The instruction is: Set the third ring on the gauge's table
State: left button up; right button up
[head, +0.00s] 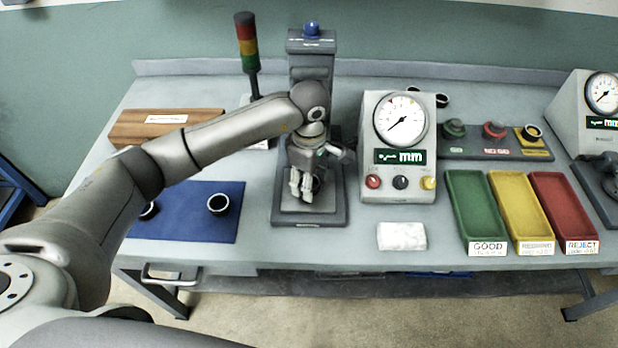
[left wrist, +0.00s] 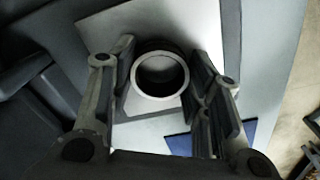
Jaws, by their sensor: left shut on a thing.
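My left gripper (head: 305,188) reaches down over the light plate (head: 306,205) at the foot of the grey column stand. It is shut on a dark ring with a pale rim (left wrist: 159,98). In the left wrist view the ring sits between the two fingers (left wrist: 163,88), its opening facing the camera, with the plate (left wrist: 190,22) behind it. Whether the ring touches the plate I cannot tell. The gauge's dial box (head: 398,180), with a round dial and a green mm display, stands just right of the stand. My right gripper is not in view.
Two dark rings, one partly hidden by my arm, are on the blue mat (head: 190,228). Green (head: 474,207), yellow (head: 522,207) and red (head: 566,207) trays are at the right. A white cloth (head: 401,236) lies at the front. A signal tower (head: 247,50) stands behind my arm.

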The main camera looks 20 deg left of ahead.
pick_arm(q)
jog(key=shift+f, duration=0.2)
jog(key=o, duration=1.1)
jog(key=shift+r, duration=0.1)
jog(key=shift+r, duration=0.2)
jog(key=shift+r+b, duration=1.65)
jog(key=shift+r, duration=4.3)
